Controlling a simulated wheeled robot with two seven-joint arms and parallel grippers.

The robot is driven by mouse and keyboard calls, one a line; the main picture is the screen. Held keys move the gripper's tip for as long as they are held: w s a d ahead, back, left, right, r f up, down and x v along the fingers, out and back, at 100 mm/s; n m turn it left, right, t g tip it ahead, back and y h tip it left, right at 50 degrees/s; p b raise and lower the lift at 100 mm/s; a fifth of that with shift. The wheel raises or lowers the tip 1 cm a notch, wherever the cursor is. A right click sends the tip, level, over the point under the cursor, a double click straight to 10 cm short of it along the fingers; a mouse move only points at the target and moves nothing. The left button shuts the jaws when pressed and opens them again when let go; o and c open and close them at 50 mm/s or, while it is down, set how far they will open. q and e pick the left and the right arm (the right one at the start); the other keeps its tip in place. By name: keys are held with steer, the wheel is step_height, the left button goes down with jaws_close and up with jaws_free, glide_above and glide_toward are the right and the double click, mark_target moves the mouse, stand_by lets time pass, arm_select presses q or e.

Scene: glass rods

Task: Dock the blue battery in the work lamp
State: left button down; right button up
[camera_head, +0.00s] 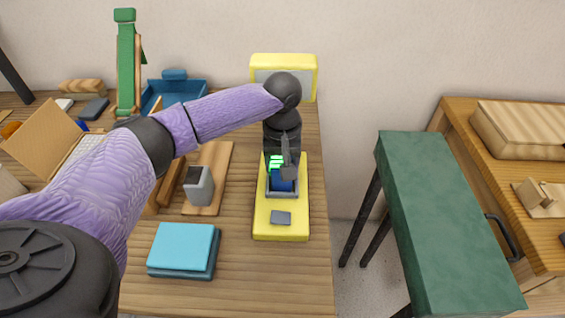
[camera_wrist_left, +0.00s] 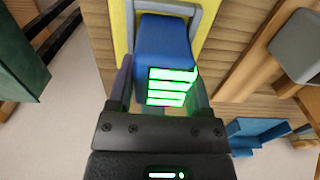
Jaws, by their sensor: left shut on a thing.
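The blue battery (camera_head: 284,183) is at the grey dock frame (camera_head: 282,195) on the yellow base of the work lamp (camera_head: 283,231). My left gripper (camera_head: 284,165) is above the dock and shut on the battery. In the left wrist view the battery (camera_wrist_left: 163,45) sits between the two fingers of my left gripper (camera_wrist_left: 163,85), with green lit bars on its face. The grey frame (camera_wrist_left: 172,7) shows beyond the battery. I cannot tell whether the battery is fully seated. My right gripper is not in view.
The lamp's yellow head (camera_head: 284,62) stands behind my arm. To the left are a grey block (camera_head: 198,187) on a wooden stand, a light-blue box (camera_head: 183,246) and a blue tray (camera_head: 205,84). The table's right edge is close to the lamp, with a green-topped bench (camera_head: 440,215) beyond a gap.

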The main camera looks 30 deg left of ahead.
arm_select(q)
jaws_free()
step_height(320, 180, up, 12)
steer(key=p, duration=0.4)
